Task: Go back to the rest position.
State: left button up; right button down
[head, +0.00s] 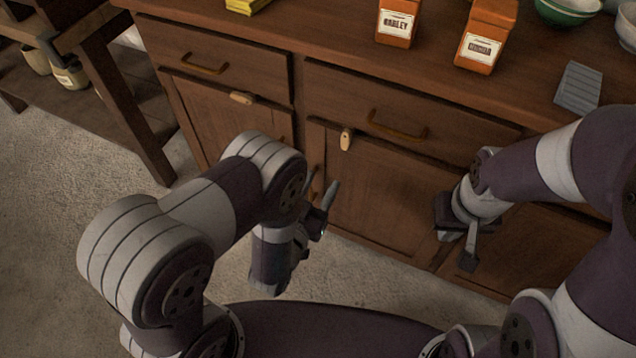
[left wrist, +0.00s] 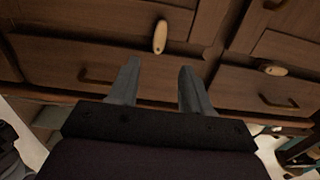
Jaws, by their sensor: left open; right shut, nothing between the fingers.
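My left gripper (head: 324,198) is in front of the lower cabinet doors, apart from them as far as I can tell. In the left wrist view its two grey fingers (left wrist: 160,78) are spread with nothing between them. My right gripper (head: 460,250) points down in front of the lower right part of the cabinet. Its fingers are shut and hold nothing that I can see. Both arms are bent in front of my body.
The wooden cabinet (head: 400,190) stands close ahead, with drawer handles (head: 397,127) and wooden door latches (head: 346,139). On its top are orange canisters (head: 486,38), a green bowl (head: 567,10) and a grey ridged slab (head: 578,88). A wooden shelf stand (head: 122,105) is at left. Open floor (head: 60,210) lies left.

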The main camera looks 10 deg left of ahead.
pick_arm(q)
jog(key=shift+s+a, duration=0.15)
jog(key=shift+s, duration=0.3)
jog(key=w+a+r+n+g+y, duration=0.1)
jog(key=w+a+n+g+y, duration=0.1)
jog(key=w+a+g+y, duration=0.45)
jog(key=s+a+r+n+g+p, duration=0.1)
jog(key=s+a+r+g+p, duration=0.15)
jog(key=s+r+g, duration=0.4)
jog(key=s+a+r+n+g+p, duration=0.1)
jog(key=s+a+r+g, duration=0.25)
jog(key=s, duration=0.65)
notch_tip(320, 180, up, 25)
jog(key=p, duration=2.5)
jog(key=shift+w+f+t+h, duration=0.2)
jog(key=shift+w+t+h, duration=0.15)
jog(key=shift+h, duration=0.1)
jog(key=shift+d, duration=0.1)
